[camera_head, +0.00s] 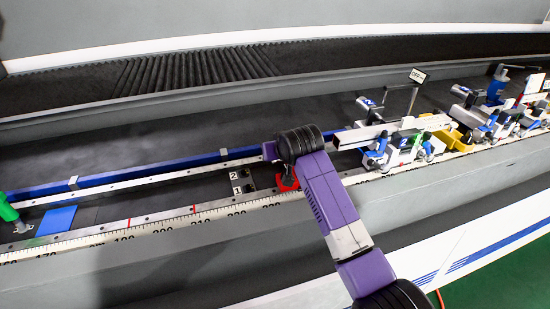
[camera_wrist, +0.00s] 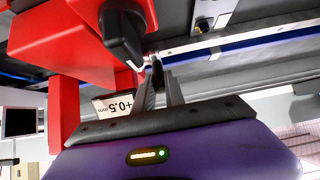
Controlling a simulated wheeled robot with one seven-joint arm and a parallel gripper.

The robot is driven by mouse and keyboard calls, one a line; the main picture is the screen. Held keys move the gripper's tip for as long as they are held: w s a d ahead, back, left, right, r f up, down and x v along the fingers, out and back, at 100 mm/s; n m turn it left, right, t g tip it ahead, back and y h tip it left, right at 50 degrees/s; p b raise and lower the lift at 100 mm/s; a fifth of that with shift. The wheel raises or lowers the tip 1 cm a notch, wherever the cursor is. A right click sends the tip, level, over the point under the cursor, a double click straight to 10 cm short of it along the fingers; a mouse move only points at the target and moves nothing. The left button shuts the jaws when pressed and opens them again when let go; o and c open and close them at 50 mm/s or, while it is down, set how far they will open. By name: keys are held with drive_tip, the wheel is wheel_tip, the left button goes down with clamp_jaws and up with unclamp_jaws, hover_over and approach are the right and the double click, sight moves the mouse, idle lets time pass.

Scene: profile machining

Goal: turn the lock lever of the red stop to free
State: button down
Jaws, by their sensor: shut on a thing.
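The red stop (camera_wrist: 85,45) fills the upper left of the wrist view. Its black lock lever (camera_wrist: 122,35) sits on its near face, with a small pale tip at its lower end. My gripper (camera_wrist: 154,66) has its dark fingers close together at this lower end, shut on the lever; the exact contact is hard to see. In the head view the red stop (camera_head: 288,183) shows only as a small patch on the rail beside my purple arm, which hides the lever and my fingers.
A numbered scale (camera_head: 170,222) runs along the rail's front. A green part (camera_head: 8,209) and a blue plate (camera_head: 57,220) are at the left. Clamps (camera_head: 400,147) and a yellow bin (camera_head: 452,139) crowd the right.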

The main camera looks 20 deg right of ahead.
drive_tip(key=shift+s+f+t+b, duration=0.25)
drive_tip(key=shift+s+t+b, duration=0.2)
drive_tip(key=shift+t+b, duration=0.45)
drive_tip(key=c, duration=1.7)
unclamp_jaws()
drive_tip(key=shift+s, duration=0.1)
drive_tip(key=shift+b+v, duration=0.3)
drive_tip(key=shift+v, duration=3.6)
